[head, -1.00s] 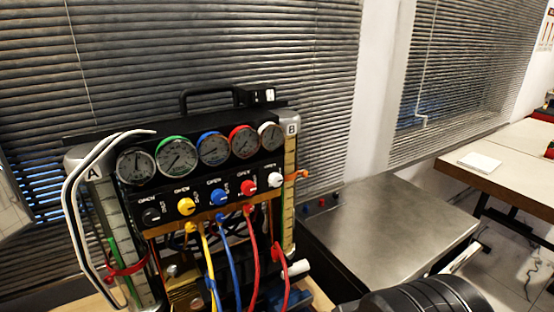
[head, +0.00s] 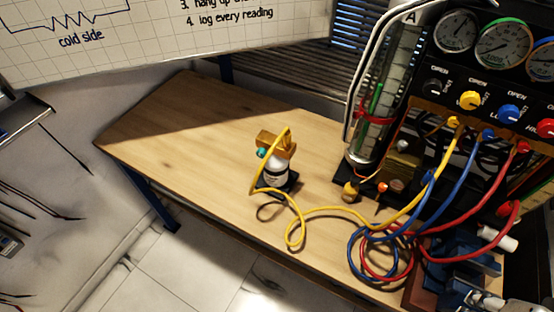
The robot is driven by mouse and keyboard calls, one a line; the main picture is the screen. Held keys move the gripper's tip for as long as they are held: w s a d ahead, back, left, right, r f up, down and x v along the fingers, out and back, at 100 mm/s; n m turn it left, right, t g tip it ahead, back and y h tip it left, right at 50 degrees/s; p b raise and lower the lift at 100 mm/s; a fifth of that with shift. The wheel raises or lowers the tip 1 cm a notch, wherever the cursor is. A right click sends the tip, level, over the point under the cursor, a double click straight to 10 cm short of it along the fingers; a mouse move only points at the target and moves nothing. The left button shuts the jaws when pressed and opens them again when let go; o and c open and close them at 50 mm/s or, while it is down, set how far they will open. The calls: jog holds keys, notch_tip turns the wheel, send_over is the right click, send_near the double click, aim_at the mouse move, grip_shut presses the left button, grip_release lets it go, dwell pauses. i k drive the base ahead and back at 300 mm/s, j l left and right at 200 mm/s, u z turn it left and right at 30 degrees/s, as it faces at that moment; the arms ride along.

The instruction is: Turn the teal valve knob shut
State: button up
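The teal valve knob (head: 262,153) is a small round knob on the left side of a brass valve block (head: 277,141). The block sits on top of a small white and black bottle (head: 275,172), which stands upright on the wooden bench. A yellow hose loops from the block. How far the knob is turned is too small to tell. My gripper is not in view, so whether it is open or shut does not show.
The gauge rig (head: 490,90) stands on the right of the wooden bench (head: 180,120). Yellow (head: 330,209), blue (head: 352,250) and red (head: 440,258) hoses coil in front of it. A blue vise (head: 465,255) is at lower right. The bench's left part is clear.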

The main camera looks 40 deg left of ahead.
aim_at(261, 152)
jog(key=u, duration=1.8)
